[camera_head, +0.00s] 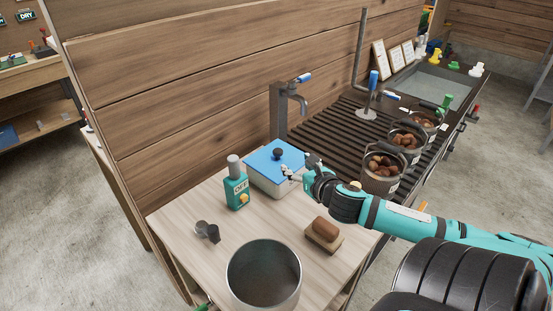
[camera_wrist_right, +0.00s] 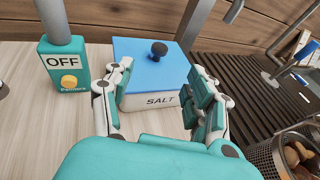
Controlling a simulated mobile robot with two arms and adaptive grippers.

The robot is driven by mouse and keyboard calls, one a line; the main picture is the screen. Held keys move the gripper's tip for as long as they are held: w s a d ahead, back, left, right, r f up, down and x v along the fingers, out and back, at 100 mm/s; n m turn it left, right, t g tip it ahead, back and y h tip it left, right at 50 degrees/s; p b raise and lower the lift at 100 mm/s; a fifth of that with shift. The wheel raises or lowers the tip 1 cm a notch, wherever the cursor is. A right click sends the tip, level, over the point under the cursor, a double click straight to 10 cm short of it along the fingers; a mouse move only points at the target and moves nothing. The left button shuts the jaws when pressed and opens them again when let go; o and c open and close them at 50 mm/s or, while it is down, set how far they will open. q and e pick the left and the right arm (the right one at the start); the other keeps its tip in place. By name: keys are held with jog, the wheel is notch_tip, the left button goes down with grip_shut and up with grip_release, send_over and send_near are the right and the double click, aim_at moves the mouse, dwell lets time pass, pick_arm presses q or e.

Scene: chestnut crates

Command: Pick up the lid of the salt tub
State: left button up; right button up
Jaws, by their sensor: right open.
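The salt tub (camera_wrist_right: 152,100) is a white box labelled SALT, standing on the light wooden table; it also shows in the head view (camera_head: 268,187). Its flat blue lid (camera_head: 265,165) lies on top and has a dark round knob (camera_head: 278,153) in the middle. The lid (camera_wrist_right: 140,70) and knob (camera_wrist_right: 159,49) show clearly in the wrist view. My right gripper (camera_head: 291,173) is at the right front side of the tub. In the wrist view the right gripper (camera_wrist_right: 163,88) is open and empty, its fingers apart with the tub seen between them. My left gripper is not in view.
A teal OFF box (camera_head: 236,190) with a grey top stands left of the tub. A tap (camera_head: 283,108) rises behind; baskets of chestnuts (camera_head: 383,172) stand right.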

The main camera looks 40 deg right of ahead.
send_near(279, 151)
jog(key=x, duration=0.4)
jog(key=shift+w+f, duration=0.15)
jog(key=shift+w, duration=0.05)
jog(key=shift+w+d+f, duration=0.1)
jog(key=shift+w+f, duration=0.05)
jog(key=shift+w, duration=0.25)
jog(key=shift+p+x, duration=0.35)
jog(key=shift+x, duration=2.3)
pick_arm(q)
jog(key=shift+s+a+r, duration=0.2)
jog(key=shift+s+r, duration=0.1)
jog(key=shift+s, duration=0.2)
pick_arm(e)
jog(key=shift+s, duration=0.1)
jog(key=shift+c, duration=0.3)
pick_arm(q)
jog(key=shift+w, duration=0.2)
pick_arm(e)
grip_shut()
